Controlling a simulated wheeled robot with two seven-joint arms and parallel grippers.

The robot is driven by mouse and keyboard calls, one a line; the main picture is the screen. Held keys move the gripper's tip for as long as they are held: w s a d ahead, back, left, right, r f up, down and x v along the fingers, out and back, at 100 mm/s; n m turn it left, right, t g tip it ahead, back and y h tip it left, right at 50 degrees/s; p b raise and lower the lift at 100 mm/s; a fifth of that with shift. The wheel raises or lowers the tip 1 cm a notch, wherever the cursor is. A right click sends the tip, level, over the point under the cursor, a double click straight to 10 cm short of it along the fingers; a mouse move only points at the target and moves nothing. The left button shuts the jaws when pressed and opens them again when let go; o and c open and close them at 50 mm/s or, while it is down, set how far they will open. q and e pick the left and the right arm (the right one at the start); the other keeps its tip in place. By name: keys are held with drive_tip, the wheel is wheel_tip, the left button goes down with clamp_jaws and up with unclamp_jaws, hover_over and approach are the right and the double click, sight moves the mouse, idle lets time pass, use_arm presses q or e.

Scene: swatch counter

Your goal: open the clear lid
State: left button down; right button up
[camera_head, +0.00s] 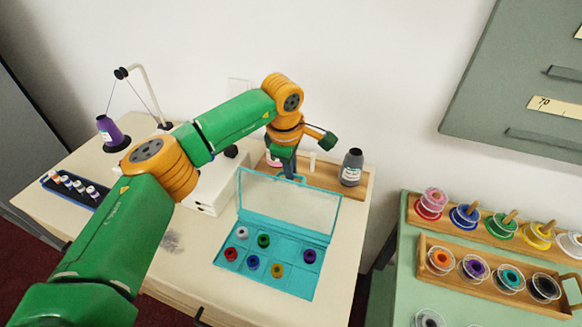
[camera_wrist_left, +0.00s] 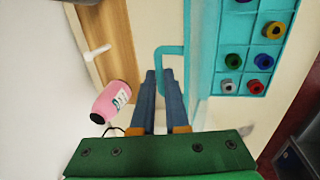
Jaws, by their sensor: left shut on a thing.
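A teal box (camera_head: 298,283) with compartments lies on the table, with several coloured spools inside. Its clear lid (camera_head: 290,205), framed in teal, stands raised at the back of the box, so the compartments are uncovered. My left gripper (camera_head: 290,174) is at the lid's upper edge, partly hidden by its own wrist in the head view. In the left wrist view, its dark fingers (camera_wrist_left: 158,76) are shut on the lid's teal loop handle (camera_wrist_left: 170,49). My right gripper is in neither view.
A wooden tray (camera_head: 327,178) behind the lid holds a grey bottle (camera_head: 352,167) and a pink bottle (camera_wrist_left: 113,102). A white case (camera_head: 208,192) stands left of the box. Spool racks (camera_head: 492,288) stand on a green counter at the right.

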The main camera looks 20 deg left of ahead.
use_arm(q)
drive_tip(key=shift+w+r, duration=0.1)
drive_tip(key=shift+w, duration=0.15)
drive_tip(key=shift+r, duration=0.2)
